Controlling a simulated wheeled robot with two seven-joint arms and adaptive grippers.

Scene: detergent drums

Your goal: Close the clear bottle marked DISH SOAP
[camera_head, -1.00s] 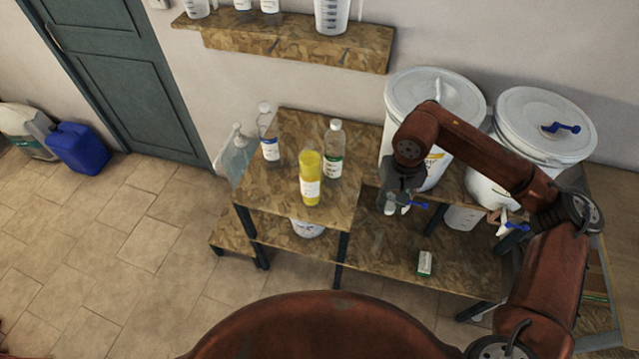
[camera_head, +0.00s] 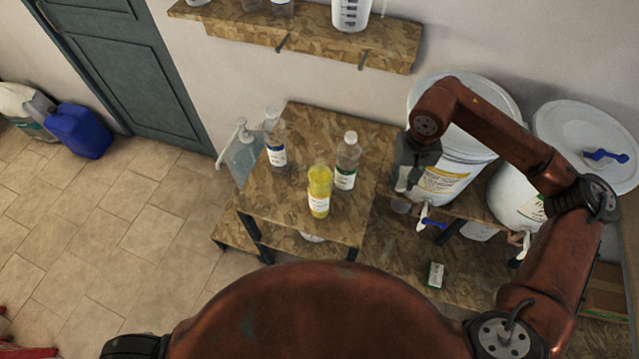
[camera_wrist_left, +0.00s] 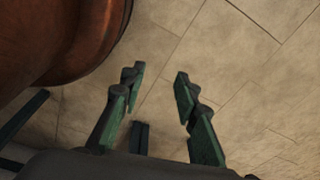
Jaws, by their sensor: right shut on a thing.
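Two clear bottles and a yellow one stand upright on the raised wooden stand. One clear bottle (camera_head: 347,160) has a green-and-white label and a pale top; the other clear bottle (camera_head: 276,145) has a blue-and-white label. The label words are too small to read, so I cannot tell which says DISH SOAP. The yellow bottle (camera_head: 319,192) stands in front of them. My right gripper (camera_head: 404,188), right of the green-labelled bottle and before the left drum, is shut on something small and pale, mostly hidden. My left gripper (camera_wrist_left: 158,80) is open and empty above the floor.
Two white drums, a left one (camera_head: 447,178) and a right one (camera_head: 585,135), stand on the right with taps below. A small green-and-white box (camera_head: 435,274) lies on the lower shelf. A wall shelf (camera_head: 300,38) hangs behind.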

